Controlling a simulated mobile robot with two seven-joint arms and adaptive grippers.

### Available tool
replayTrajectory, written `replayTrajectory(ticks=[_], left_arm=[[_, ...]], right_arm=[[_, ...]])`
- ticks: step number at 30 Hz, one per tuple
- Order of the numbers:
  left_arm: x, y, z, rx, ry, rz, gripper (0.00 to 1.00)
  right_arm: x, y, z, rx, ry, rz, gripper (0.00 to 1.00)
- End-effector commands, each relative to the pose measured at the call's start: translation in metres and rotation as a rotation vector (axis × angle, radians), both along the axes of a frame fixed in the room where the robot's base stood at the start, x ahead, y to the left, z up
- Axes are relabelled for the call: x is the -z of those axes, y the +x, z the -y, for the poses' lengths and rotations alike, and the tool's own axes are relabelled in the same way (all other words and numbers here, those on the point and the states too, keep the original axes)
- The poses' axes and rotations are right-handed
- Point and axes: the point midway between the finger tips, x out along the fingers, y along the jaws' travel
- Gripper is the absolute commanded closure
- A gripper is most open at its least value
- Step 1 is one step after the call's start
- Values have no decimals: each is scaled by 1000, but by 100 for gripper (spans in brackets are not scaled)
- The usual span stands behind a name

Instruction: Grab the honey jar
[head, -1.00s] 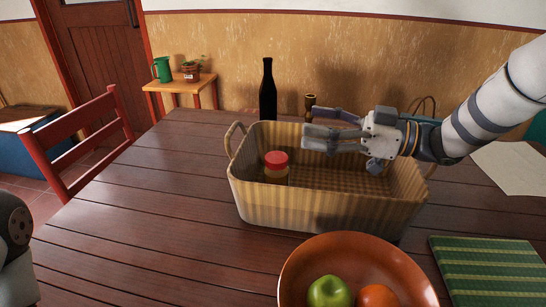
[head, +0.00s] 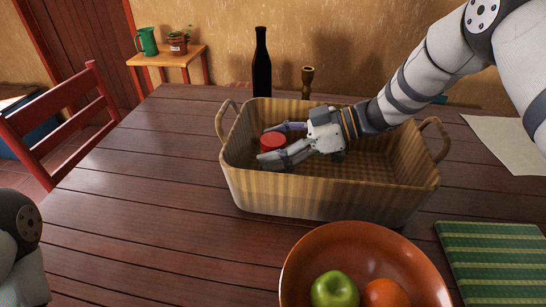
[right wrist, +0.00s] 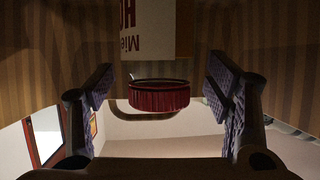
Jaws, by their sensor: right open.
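The honey jar stands in the left part of the wicker basket (head: 310,197). Its red lid (head: 273,142) shows in the head view; its body is mostly hidden by the basket and my fingers. My right gripper (head: 276,142) is down inside the basket, open, with a finger on either side of the jar. In the right wrist view the red lid (right wrist: 159,95) and pale label (right wrist: 150,30) appear upside down between the two fingers, with gaps at both sides. My left gripper is out of view.
A bowl (head: 300,262) with a green apple and an orange fruit stands in front of the basket. A dark bottle (head: 261,70) and a brass candlestick (head: 307,82) stand behind it. A green striped mat (head: 490,250) lies at right. The table's left side is clear.

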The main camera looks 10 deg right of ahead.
Motion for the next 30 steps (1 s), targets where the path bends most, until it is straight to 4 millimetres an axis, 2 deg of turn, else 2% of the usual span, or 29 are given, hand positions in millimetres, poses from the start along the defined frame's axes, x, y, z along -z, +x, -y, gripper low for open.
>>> replayTrajectory(ticks=[6, 15, 16, 23, 26, 30], left_arm=[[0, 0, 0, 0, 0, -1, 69], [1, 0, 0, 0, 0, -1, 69], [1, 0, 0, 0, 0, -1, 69], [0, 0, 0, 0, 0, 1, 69], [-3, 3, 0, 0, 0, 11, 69], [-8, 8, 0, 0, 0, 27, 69]], right_arm=[[2, 1, -1, 0, 0, -1, 27], [1, 1, -1, 1, 0, -1, 95], [1, 1, -1, 1, 2, 1, 98], [-4, 1, -1, 1, 1, 3, 99], [-24, 1, -1, 1, 0, 7, 99], [-63, 1, -1, 1, 0, 11, 99]])
